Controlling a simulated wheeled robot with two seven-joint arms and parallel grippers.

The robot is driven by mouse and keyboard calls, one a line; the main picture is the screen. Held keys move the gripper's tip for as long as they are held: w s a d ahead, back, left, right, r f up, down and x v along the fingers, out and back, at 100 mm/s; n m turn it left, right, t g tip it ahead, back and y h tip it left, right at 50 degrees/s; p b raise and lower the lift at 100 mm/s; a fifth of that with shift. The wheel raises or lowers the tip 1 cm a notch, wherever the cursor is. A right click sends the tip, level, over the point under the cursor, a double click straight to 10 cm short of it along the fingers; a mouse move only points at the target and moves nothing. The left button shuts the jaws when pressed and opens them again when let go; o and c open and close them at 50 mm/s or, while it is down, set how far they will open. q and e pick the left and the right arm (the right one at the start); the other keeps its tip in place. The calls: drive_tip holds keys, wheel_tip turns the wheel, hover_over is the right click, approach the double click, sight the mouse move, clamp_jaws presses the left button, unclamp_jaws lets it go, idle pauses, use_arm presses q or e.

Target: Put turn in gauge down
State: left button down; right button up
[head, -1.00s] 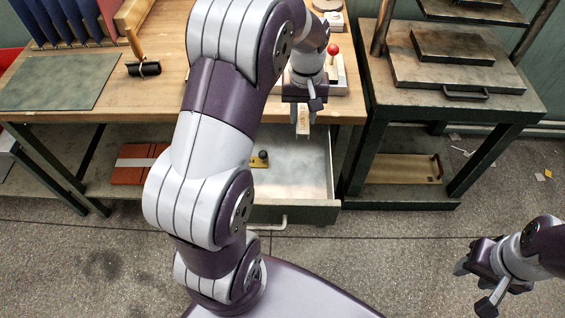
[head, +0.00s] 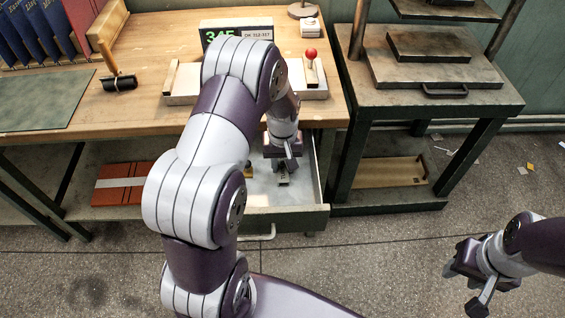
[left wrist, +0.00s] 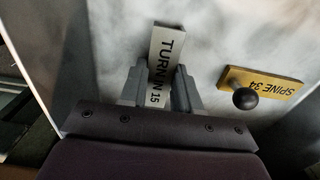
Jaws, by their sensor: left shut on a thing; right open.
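The turn in gauge is a pale flat bar marked "TURN IN 15" (left wrist: 163,62). In the left wrist view it sits between the two fingers of my left gripper (left wrist: 160,88), which is shut on it. In the head view my left gripper (head: 284,172) reaches down inside the open drawer (head: 285,218), with the gauge (head: 283,180) at its tips. I cannot tell whether the gauge touches the drawer floor. My right gripper (head: 467,283) is open and empty, over the floor at the right.
A brass "SPINE 34" gauge with a black knob (left wrist: 262,88) lies on the drawer floor, right of my left gripper in the wrist view. The drawer walls are close by. A wooden bench (head: 160,60) stands above, and a press stand (head: 440,100) is to the right.

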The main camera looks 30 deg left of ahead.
sight(283, 168)
use_arm(q)
drive_tip(key=c, duration=0.8)
unclamp_jaws()
drive_tip(key=shift+f, duration=0.15)
wheel_tip(283, 168, up, 12)
drive_tip(key=p, duration=0.3)
drive_tip(key=s+d+m, duration=0.2)
drive_tip(key=s, duration=0.2)
drive_tip(key=s+d+r+m+t, duration=0.1)
drive_tip(key=s+d+m, duration=0.1)
drive_tip(key=s+d, duration=0.1)
drive_tip(key=s+d+r+m, duration=0.1)
drive_tip(key=s+d+m, duration=0.1)
drive_tip(key=s, duration=0.4)
drive_tip(key=shift+d+r, duration=0.1)
drive_tip(key=shift+d, duration=0.6)
drive_tip(key=shift+s+m, duration=0.25)
drive_tip(key=shift+m, duration=0.15)
